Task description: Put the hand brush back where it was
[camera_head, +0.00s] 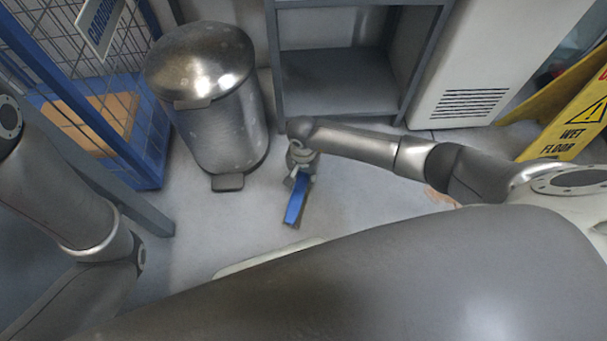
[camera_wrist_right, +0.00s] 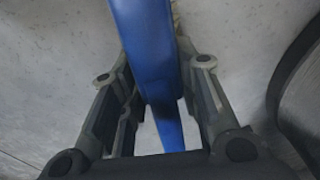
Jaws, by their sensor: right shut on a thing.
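The head view does not clearly show whether the brush touches the floor. My left arm shows at the left edge, but its gripper is not in view.
A metal pedal bin (camera_head: 218,105) stands left of the right gripper. A grey shelf rack (camera_head: 340,85) is behind it. A blue mesh cage (camera_head: 95,110) is at the left, a white vented unit (camera_head: 480,70) and a yellow wet floor sign (camera_head: 583,120) at the right. Some floor around the brush is clear.

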